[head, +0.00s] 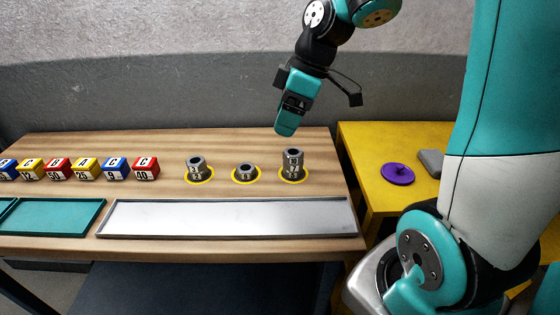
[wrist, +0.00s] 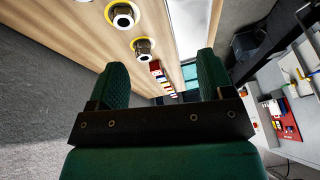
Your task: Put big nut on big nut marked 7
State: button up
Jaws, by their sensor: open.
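Grey metal nuts stand on yellow rings on the wooden table. The left nut stack (head: 195,168) and the right nut stack (head: 292,163) look taller than the low middle nut (head: 245,172). Their markings are too small to read surely, so I cannot tell which is the 7. My gripper (head: 285,128) is above and behind the right stack, apart from it. In the wrist view my gripper (wrist: 160,85) has its two green fingers wide apart with nothing between them. Two ringed nuts show there beyond the fingers, a nearer one (wrist: 122,15) and a farther one (wrist: 143,48).
Lettered blocks (head: 85,168) stand in a row at the left. A long silver tray (head: 230,218) and a teal tray (head: 55,214) lie along the front. A yellow table (head: 375,143) at the right holds a purple disc (head: 397,174) and a grey object (head: 431,162).

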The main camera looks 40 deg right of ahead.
jog(key=s+a+r+m+g, duration=0.1)
jog(key=s+a+m, duration=0.2)
jog(key=s+a, duration=1.3)
jog(key=shift+s+r+g, duration=0.4)
jog(key=shift+s, duration=0.1)
